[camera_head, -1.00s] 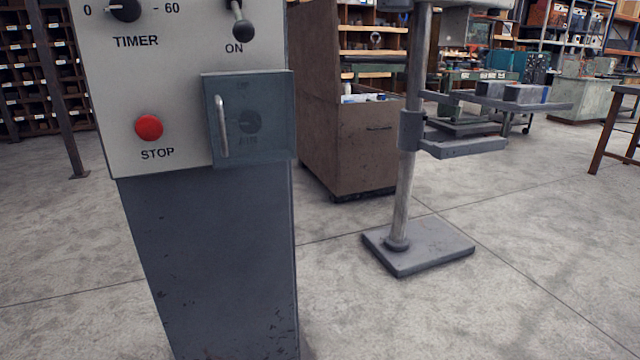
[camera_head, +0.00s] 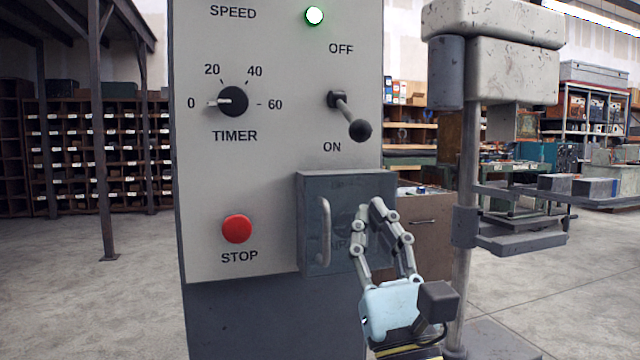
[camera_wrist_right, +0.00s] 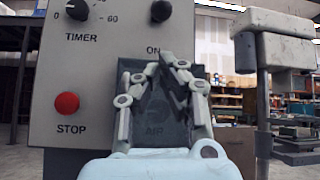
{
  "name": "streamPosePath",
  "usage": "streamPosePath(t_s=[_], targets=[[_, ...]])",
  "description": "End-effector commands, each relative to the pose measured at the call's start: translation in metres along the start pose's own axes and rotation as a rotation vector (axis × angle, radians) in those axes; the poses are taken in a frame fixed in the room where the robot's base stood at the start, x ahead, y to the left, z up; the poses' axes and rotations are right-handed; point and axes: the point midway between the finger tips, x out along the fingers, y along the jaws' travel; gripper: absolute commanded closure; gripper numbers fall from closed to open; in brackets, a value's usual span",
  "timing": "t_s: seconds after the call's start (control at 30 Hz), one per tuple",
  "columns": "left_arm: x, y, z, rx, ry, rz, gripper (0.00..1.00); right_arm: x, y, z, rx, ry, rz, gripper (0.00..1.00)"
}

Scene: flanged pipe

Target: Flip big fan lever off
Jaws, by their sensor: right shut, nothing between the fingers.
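The lever (camera_head: 348,115) has a black ball knob and sticks out of the grey control panel between the OFF label above and the ON label below. It tilts down toward ON. My right gripper (camera_head: 370,204) is shut and empty, below the lever and in front of the covered box, apart from the knob. In the right wrist view my right gripper (camera_wrist_right: 172,62) points up, with the black knob (camera_wrist_right: 160,10) at the top edge above the fingertips. My left gripper is not in view.
A box with a clear cover and handle (camera_head: 323,232) sits below the lever. A red STOP button (camera_head: 237,229), a timer dial (camera_head: 233,101) and a lit green lamp (camera_head: 314,15) are on the panel. A drill press (camera_head: 492,60) stands to the right.

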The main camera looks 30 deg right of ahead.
Motion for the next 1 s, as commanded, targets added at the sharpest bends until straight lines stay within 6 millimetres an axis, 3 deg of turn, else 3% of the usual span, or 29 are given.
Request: streamPosePath(t_s=[0.47,1.0], targets=[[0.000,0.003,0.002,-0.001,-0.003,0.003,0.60,0.008,0.001,0.002,0.001,-0.010,-0.007,1.00],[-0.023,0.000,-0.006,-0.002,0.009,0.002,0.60,0.094,0.000,0.003,0.000,-0.010,-0.006,1.00]])
